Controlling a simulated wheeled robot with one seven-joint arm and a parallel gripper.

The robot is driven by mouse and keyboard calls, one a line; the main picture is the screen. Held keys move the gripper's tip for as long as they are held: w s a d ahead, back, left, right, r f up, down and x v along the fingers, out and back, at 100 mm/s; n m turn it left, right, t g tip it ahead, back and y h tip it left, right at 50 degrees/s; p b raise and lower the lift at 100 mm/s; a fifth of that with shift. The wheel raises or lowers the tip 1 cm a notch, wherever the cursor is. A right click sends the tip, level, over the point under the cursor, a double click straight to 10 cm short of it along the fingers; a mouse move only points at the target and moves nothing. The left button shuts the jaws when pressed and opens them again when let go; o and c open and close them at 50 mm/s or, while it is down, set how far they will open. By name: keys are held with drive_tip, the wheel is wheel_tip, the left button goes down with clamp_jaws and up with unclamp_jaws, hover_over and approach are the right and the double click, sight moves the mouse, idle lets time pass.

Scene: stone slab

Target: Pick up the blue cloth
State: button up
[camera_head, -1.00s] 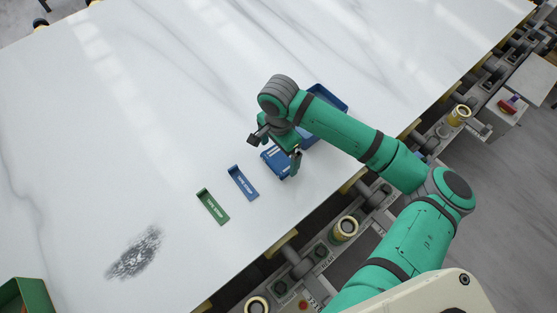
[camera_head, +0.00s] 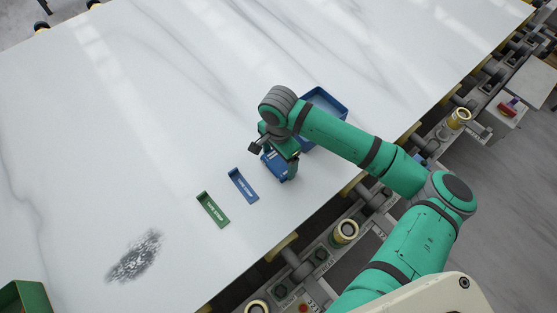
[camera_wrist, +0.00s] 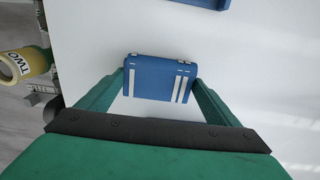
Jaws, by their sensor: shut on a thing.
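The blue cloth (camera_head: 274,164) is a folded blue block with white stripes, lying on the white stone slab and partly hidden under my wrist in the head view. In the wrist view the cloth (camera_wrist: 155,78) sits between my two green fingers. My gripper (camera_wrist: 160,85) is shut on it, one finger at each short side. In the head view my gripper (camera_head: 280,160) is low over the slab, its fingers partly covering the cloth. I cannot tell whether the cloth is clear of the slab.
A blue tray (camera_head: 340,99) stands just behind my arm. A blue labelled holder (camera_head: 243,186) and a green labelled holder (camera_head: 212,210) lie to the left. A dark smudge (camera_head: 134,257) marks the slab (camera_head: 150,130). A green bin (camera_head: 27,298) is at bottom left. Rollers run along the slab's edge.

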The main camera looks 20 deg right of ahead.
drive_tip(key=shift+r, duration=0.65)
drive_tip(key=s+r, duration=0.1)
drive_tip(key=r, duration=0.1)
drive_tip(key=s+a+r, duration=0.1)
drive_tip(key=r, duration=0.1)
drive_tip(key=s+r, duration=0.2)
drive_tip(key=shift+a+r, duration=0.15)
drive_tip(key=shift+r, duration=0.25)
drive_tip(key=s+a+r, duration=0.2)
drive_tip(key=s+r, duration=0.2)
drive_tip(key=s, duration=0.5)
drive_tip(key=shift+s+a+r, duration=0.15)
drive_tip(key=shift+s+r, duration=0.1)
drive_tip(key=shift+r, duration=0.1)
